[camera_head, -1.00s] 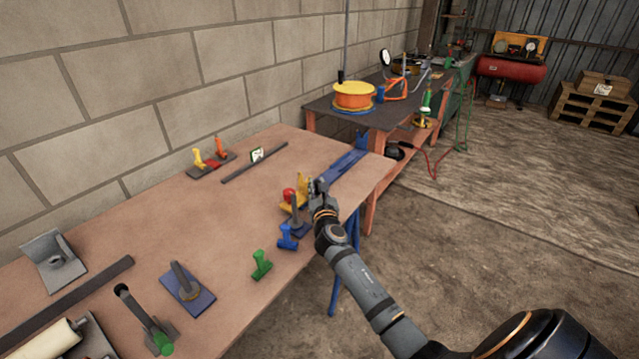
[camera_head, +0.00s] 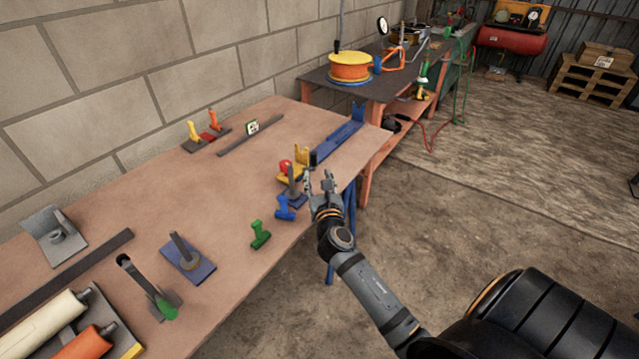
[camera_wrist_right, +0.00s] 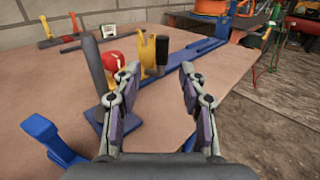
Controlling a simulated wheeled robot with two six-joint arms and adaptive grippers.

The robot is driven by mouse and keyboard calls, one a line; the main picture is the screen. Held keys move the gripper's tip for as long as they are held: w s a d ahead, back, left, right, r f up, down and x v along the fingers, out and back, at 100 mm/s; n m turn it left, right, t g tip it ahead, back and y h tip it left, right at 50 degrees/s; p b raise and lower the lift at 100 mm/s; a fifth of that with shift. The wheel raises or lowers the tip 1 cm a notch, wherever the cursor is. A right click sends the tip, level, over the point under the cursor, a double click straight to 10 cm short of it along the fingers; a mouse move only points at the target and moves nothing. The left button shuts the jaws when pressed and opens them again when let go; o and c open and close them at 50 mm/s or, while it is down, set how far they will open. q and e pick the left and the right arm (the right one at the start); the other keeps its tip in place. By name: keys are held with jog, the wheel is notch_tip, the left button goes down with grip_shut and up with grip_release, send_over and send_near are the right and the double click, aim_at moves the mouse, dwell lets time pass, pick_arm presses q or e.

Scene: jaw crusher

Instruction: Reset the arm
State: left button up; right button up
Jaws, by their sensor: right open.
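My right gripper (camera_head: 320,184) is at the right edge of the workbench (camera_head: 225,190) in the head view, open, with nothing between its fingers. It also shows in the right wrist view (camera_wrist_right: 158,98), fingers apart. A blue base with an upright grey rod (camera_head: 291,182) stands just left of the gripper. Beyond it are a red ball (camera_head: 285,167) and a yellow bracket (camera_head: 301,158) with a black-handled part. A long blue bar tool (camera_head: 338,140) lies farther back. My left gripper is not in view.
A blue clamp piece (camera_head: 285,207) and a green one (camera_head: 260,234) stand near the bench's front edge. A second dark table (camera_head: 400,80) carries an orange reel (camera_head: 350,67). The floor (camera_head: 470,200) right of the bench is clear near my arm.

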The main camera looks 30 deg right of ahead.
jog(key=shift+v, duration=1.3)
